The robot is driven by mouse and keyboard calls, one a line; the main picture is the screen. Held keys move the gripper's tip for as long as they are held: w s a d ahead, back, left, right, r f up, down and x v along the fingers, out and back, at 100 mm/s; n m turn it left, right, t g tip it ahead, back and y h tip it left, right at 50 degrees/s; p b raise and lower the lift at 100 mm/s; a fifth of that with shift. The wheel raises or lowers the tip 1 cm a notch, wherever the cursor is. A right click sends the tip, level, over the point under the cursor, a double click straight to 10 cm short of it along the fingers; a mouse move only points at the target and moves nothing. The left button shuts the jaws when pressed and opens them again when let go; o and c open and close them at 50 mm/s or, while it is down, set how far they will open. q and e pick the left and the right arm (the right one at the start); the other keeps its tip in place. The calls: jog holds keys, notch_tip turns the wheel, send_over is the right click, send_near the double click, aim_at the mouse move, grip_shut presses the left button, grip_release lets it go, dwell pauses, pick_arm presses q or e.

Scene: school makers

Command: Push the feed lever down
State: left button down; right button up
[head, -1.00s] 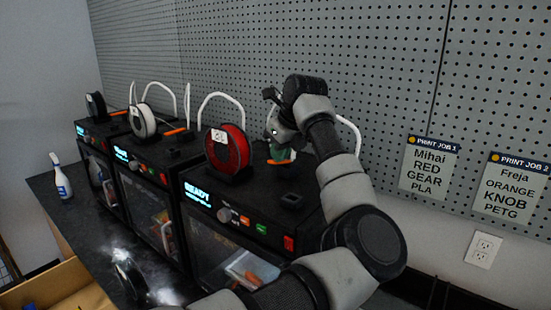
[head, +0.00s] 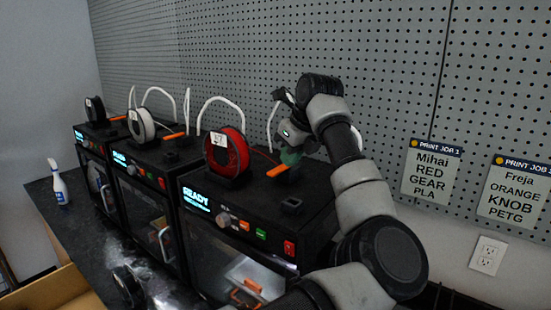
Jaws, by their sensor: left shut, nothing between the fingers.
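The nearest printer (head: 255,212) has an orange lever (head: 278,171) on its top, right of the red spool (head: 227,153). The lever is small and lies low; I cannot tell how far down it is. My left gripper (head: 289,156) is shut and empty, with a teal patch at its fingertips, just above and right of the lever. I cannot tell whether it touches the lever. The left arm comes up from the bottom of the view. My right gripper is out of view.
Two similar printers stand in a row to the left, the middle one with a white spool (head: 142,125) and orange lever (head: 174,136). A pegboard (head: 380,80) rises behind. A spray bottle (head: 60,186) and cardboard box (head: 55,290) are at left.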

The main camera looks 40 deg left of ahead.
pick_arm(q)
jog(key=b+v, duration=0.1)
jog(key=v, duration=0.9)
jog(key=shift+d+b, duration=0.15)
jog(key=shift+b, duration=0.25)
jog(key=shift+f, duration=0.1)
